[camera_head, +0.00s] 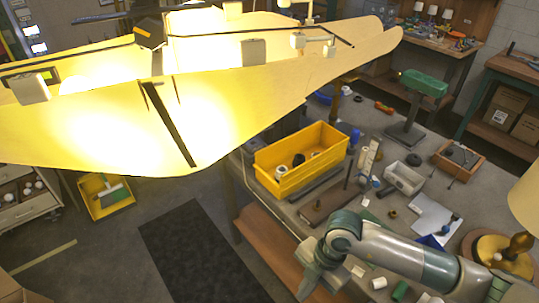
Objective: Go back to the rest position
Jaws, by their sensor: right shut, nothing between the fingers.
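My right arm comes in from the lower right over the workbench. My right gripper (311,280) is shut and empty, pointing down beside the bench's front edge. My left gripper is not in view.
A dark mat (200,255) lies on the open floor.

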